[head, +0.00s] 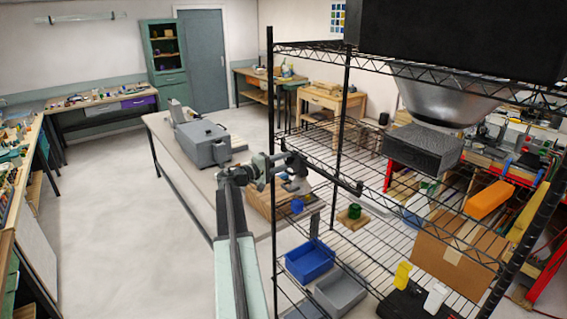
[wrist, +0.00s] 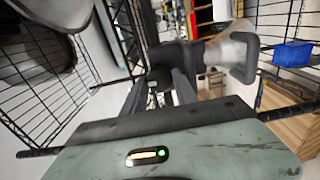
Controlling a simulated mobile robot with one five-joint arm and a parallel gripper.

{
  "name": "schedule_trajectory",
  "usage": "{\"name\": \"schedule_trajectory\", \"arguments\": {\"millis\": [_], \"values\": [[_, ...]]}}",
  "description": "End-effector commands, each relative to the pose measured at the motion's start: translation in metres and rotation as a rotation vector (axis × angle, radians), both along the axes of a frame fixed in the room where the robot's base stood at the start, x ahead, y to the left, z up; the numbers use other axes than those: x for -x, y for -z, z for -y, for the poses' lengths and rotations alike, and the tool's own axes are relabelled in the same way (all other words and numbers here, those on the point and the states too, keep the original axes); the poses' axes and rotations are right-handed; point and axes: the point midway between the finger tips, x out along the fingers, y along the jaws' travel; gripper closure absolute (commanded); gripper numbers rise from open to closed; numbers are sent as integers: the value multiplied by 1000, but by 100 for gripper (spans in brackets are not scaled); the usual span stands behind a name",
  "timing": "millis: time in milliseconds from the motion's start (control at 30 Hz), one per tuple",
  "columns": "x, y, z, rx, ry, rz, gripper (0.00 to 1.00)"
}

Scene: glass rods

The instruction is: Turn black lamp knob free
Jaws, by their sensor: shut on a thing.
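The black lamp knob (wrist: 172,62) is a dark block-like shape in the wrist view, beside a pale grey, rounded lamp part (wrist: 228,52). My gripper (wrist: 160,82) is shut on the knob, and its two fingers reach forward to it. The fingertips partly hide the knob. In the head view my gripper (head: 268,168) is at the end of my arm, near the lamp's pale part (head: 296,184) above the table. The knob is too small there to tell apart from the dark joints.
A black wire shelf rack (head: 340,150) stands close on the right. A grey machine (head: 203,143) sits on the long table left of my gripper. Blue (head: 310,262) and grey bins (head: 340,291) lie on the rack's lower shelf. The floor (head: 110,220) at left is clear.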

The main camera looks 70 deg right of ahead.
Motion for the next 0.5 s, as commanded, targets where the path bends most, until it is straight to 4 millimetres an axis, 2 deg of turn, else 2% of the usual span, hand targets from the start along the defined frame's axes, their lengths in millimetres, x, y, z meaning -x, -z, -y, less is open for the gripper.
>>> {"name": "schedule_trajectory", "arguments": {"millis": [400,433,500], "values": [[0,1,0,-5,0,-5,100],[0,1,0,-5,0,-5,63],[0,0,0,-4,0,-5,45]]}}
